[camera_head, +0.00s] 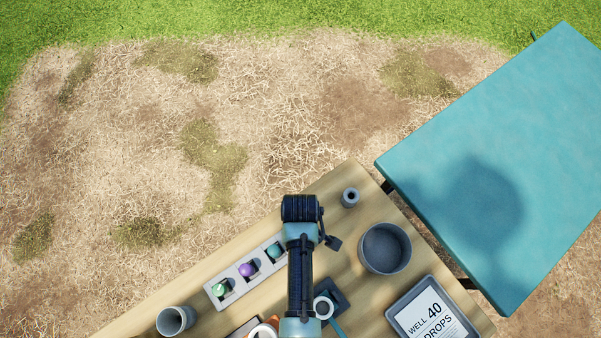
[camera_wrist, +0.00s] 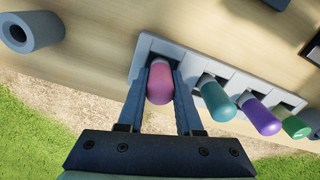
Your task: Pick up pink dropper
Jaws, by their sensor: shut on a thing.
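The pink dropper (camera_wrist: 160,84) sits in the end slot of the grey rack (camera_wrist: 145,45) in the wrist view. My gripper (camera_wrist: 161,85) is shut on its pink bulb, with one finger on each side. The lower part of the dropper is hidden in the rack. In the head view my arm covers the pink dropper and the gripper's fingers. The rack also shows in the head view (camera_head: 213,290), left of my arm.
Teal (camera_wrist: 217,101), purple (camera_wrist: 260,116) and green (camera_wrist: 295,127) droppers stand beside the pink one. A grey hollow cylinder (camera_wrist: 32,32) is nearby. A grey bowl (camera_head: 385,248), a cup (camera_head: 175,321) and a sign (camera_head: 430,316) reading "WELL 40 DROPS" are on the wooden table. A teal table (camera_head: 480,150) adjoins.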

